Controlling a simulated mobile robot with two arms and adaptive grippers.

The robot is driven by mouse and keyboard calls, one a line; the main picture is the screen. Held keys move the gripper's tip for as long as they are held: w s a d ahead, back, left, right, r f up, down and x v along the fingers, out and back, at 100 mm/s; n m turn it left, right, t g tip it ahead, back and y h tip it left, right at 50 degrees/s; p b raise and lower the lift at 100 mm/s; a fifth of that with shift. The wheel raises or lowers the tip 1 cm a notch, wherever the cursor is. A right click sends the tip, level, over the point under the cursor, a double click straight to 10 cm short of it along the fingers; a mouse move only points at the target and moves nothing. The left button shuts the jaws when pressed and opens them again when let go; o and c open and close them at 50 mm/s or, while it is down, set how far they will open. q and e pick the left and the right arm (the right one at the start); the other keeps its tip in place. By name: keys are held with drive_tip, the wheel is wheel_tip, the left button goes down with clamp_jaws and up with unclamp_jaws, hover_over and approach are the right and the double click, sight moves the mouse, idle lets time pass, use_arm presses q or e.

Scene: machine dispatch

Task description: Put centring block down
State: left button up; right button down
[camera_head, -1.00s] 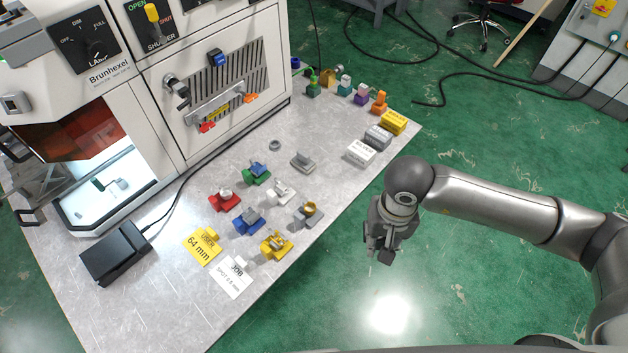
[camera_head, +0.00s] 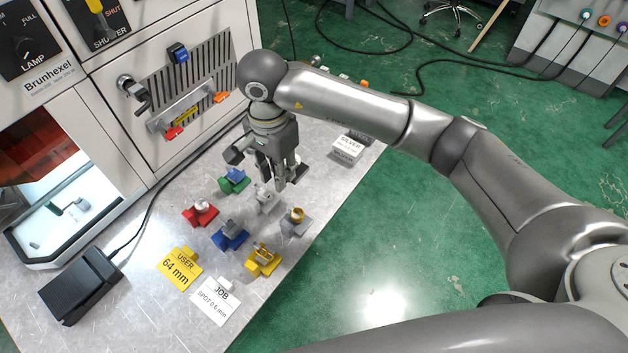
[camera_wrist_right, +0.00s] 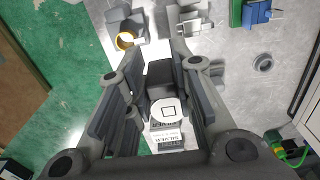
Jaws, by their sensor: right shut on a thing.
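My right gripper (camera_head: 280,177) points down over the bench, just behind and beside the pale holder (camera_head: 267,200). In the right wrist view, its fingers (camera_wrist_right: 160,95) are shut on a dark block (camera_wrist_right: 160,75) with a pale round face marked with a square, which I take to be the centring block. The head view mostly hides that block behind the fingers. I cannot tell whether it touches the bench (camera_head: 135,315). My left gripper is not in view.
Red (camera_head: 200,212), green (camera_head: 233,181), blue (camera_head: 230,236), yellow (camera_head: 263,260) and grey (camera_head: 296,222) holders stand close by. The silver-labelled block (camera_head: 347,149) is to the right. A black box (camera_head: 82,285) and the machine (camera_head: 165,70) border the left side.

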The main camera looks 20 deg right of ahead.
sight(298, 172)
drive_tip(key=d, duration=0.1)
drive_tip(key=d+f, duration=0.1)
drive_tip(key=d+f+p, duration=0.1)
drive_tip(key=d, duration=0.1)
drive_tip(key=shift+w+d+f, duration=0.1)
drive_tip(key=shift+w+f, duration=0.1)
drive_tip(key=shift+w, duration=0.1)
drive_tip(key=d+f, duration=0.1)
drive_tip(key=d+f+p, duration=0.1)
drive_tip(key=f, duration=0.1)
drive_tip(key=shift+w+d+f, duration=0.15)
drive_tip(key=shift+w+f, duration=0.05)
drive_tip(key=shift+w, duration=0.2)
drive_tip(key=shift+d+f, duration=0.2)
drive_tip(key=f+p, duration=0.1)
drive_tip(key=f, duration=0.2)
drive_tip(key=shift+d+p, duration=0.35)
drive_tip(key=shift+w+f, duration=0.1)
drive_tip(key=shift+f, duration=0.4)
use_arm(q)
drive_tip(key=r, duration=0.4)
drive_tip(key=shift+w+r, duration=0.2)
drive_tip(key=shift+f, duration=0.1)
use_arm(e)
drive_tip(key=shift+f, duration=0.1)
